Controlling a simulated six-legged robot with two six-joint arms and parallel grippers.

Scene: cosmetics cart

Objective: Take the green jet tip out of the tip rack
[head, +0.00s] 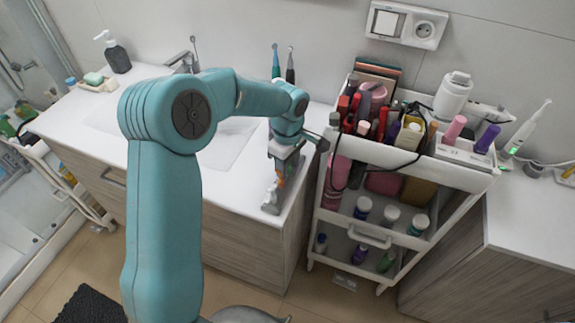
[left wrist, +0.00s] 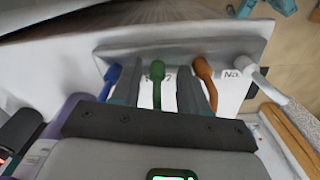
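The green jet tip (left wrist: 157,92) stands in the tip rack (left wrist: 180,50) in the left wrist view, between the two dark fingers of my left gripper (left wrist: 158,72). The fingers are open, with a narrow gap on each side of the tip. A blue tip (left wrist: 112,77) is just left of the fingers and an orange tip (left wrist: 204,70) just right. A white tip (left wrist: 252,68) is farther right. In the head view my left gripper (head: 283,165) points down over the rack (head: 270,207) at the counter's right end; the green tip cannot be made out there. My right gripper is not in view.
The white counter (head: 235,190) holds a basin and faucet (head: 183,62) behind my arm. Two upright brushes (head: 276,62) stand at the back. The cosmetics cart (head: 440,152), crowded with bottles, stands close on the right. Neighbouring tips leave little room beside the fingers.

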